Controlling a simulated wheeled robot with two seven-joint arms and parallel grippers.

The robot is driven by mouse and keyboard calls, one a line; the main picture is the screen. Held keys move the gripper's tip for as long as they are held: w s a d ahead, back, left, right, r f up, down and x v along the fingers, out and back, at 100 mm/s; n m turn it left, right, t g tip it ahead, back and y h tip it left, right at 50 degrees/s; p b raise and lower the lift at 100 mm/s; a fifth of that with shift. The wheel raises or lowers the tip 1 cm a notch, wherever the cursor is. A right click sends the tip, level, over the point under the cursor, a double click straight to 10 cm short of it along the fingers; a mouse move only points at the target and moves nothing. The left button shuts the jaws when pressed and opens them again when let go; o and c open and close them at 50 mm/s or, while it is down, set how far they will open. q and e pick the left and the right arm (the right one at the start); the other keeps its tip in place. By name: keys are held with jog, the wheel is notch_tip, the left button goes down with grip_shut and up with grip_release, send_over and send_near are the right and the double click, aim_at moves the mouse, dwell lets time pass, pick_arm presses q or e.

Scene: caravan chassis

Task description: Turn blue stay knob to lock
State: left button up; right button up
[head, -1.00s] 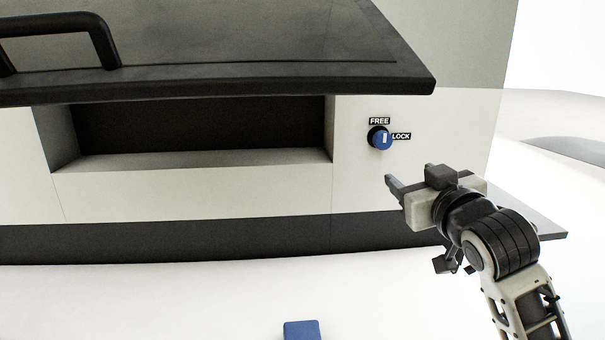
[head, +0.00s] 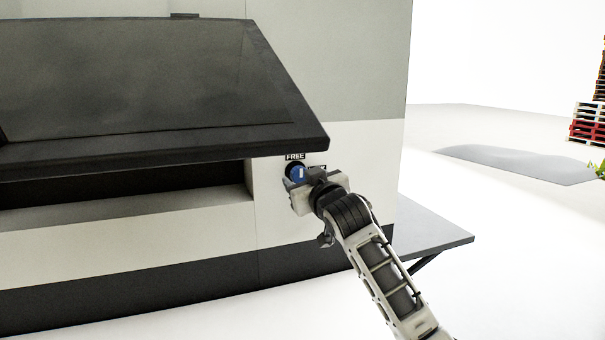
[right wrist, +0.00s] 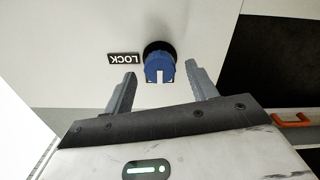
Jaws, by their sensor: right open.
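The blue stay knob (head: 297,172) sits on a black base on the pale caravan wall, with a white mark upright under the FREE label (head: 295,157). The LOCK label is mostly hidden behind my right gripper (head: 302,184) in the head view. In the right wrist view the LOCK label (right wrist: 123,59) shows upside down, left of the knob (right wrist: 160,69). My right gripper (right wrist: 161,76) is open, one finger on each side of the knob, with gaps visible. The white mark points away from the black base, not toward LOCK. My left gripper is out of view.
A dark hatch panel (head: 150,95) juts out above and left of the knob, its corner close by. A recess (head: 120,187) opens under it. A grey ledge (head: 430,238) sticks out at the right. An orange handle (right wrist: 290,120) shows in the wrist view.

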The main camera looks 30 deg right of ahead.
jog(key=shift+x, duration=0.8)
jog(key=c, duration=1)
